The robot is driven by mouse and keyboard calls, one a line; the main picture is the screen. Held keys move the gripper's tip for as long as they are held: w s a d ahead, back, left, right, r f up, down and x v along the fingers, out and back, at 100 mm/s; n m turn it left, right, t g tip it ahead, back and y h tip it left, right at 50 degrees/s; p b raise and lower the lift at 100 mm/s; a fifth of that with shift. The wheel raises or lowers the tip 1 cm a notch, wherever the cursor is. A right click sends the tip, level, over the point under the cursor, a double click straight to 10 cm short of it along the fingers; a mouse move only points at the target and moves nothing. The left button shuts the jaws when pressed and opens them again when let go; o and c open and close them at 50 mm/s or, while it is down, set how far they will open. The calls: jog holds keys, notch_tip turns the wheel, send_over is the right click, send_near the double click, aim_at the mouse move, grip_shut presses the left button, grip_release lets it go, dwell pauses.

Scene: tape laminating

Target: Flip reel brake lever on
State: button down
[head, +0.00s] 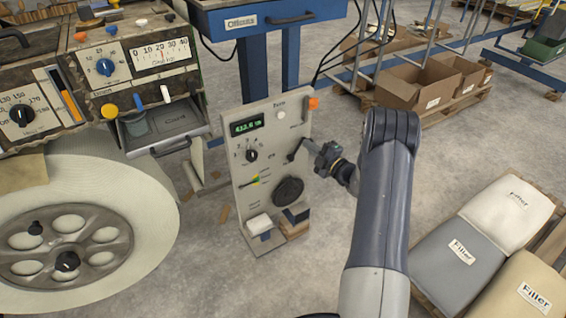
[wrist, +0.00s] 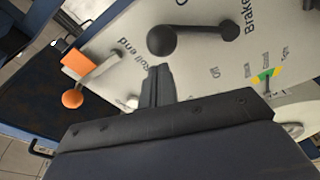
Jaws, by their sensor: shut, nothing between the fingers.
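The reel brake lever (wrist: 195,36) is a black bar with a round ball knob. It sits on a pale panel (head: 243,200), near the "Brake" lettering in the wrist view. Its knob end points left there, away from the pivot; an "Off" mark is printed below it. In the head view the lever (head: 296,151) shows small at the panel's right edge. My gripper (wrist: 156,70) is shut and empty, its tips just below the knob in the wrist view. Whether they touch it I cannot tell. In the head view my gripper (head: 320,149) is right of the lever.
An orange flag lever (wrist: 83,79) by "Roll end" is left of my fingers. A coloured gauge (wrist: 270,75) is to the right. The panel also has a green display (head: 247,125) and a black dial (head: 288,191). A large paper roll (head: 140,210) stands left; filler sacks (head: 508,212) lie right.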

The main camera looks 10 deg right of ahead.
jog(key=shift+w+d+f, duration=0.15)
jog(key=shift+d, duration=0.2)
jog(key=shift+d, duration=0.1)
dwell(0.3)
